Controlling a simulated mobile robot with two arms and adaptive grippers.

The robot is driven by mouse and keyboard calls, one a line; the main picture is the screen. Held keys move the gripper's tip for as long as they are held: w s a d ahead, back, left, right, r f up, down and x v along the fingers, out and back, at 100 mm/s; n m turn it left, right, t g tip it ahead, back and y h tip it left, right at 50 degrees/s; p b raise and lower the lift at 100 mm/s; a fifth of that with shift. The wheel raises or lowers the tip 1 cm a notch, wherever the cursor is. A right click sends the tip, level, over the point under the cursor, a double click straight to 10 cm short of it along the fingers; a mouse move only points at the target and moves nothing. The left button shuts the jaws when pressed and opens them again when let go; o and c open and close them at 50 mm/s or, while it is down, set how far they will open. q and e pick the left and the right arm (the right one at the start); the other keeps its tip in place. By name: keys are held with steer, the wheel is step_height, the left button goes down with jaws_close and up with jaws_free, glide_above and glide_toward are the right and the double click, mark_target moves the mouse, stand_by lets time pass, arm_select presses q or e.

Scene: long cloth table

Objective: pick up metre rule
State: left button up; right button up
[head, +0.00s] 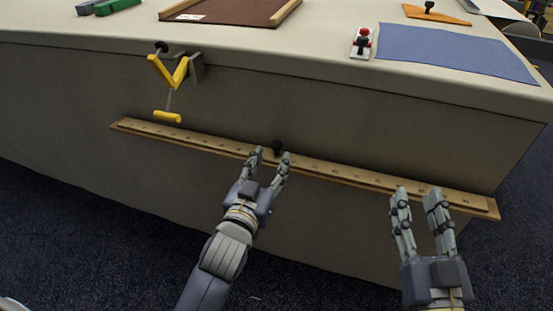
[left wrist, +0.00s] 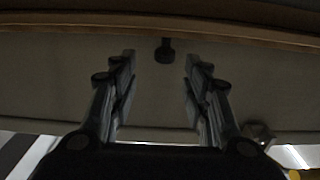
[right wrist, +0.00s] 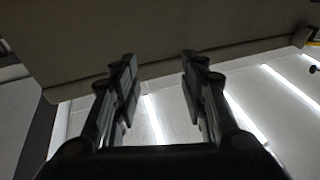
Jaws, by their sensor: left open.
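The metre rule (head: 335,173) is a long wooden strip with small dark marks. It runs along the front side of the table, below the top edge, tilting down to the right in the head view. A wooden band (left wrist: 240,34) crosses the top of the left wrist view. A small dark knob (head: 278,148) shows at the rule's middle and between my fingers in the left wrist view (left wrist: 165,50). My left gripper (head: 271,154) is open and empty at the knob; contact is unclear. My right gripper (head: 418,192) is open and empty by the rule's right part.
A yellow clamp (head: 170,72) hangs on the table's front edge above the rule's left part. On the cloth table (head: 330,45) lie a blue mat (head: 455,52), a red-and-white switch piece (head: 361,43) and a brown framed board (head: 235,10). Dark carpet (head: 60,220) lies in front.

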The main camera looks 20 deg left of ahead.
mark_target(275, 147)
arm_select(q)
steer(key=shift+w, duration=1)
steer(key=w+b, duration=0.1)
steer(key=w, duration=0.3)
steer(key=shift+a+b, duration=0.2)
steer(key=shift+b, duration=0.15)
steer(key=shift+w, duration=0.35)
arm_select(e)
steer(key=s+r+t+y, duration=0.1)
steer(key=s+r+t, duration=0.3)
steer(key=r, duration=0.4)
steer(key=shift+t+y, duration=0.4)
steer(key=shift+t, duration=0.2)
arm_select(q)
steer(key=shift+r, duration=0.15)
jaws_close()
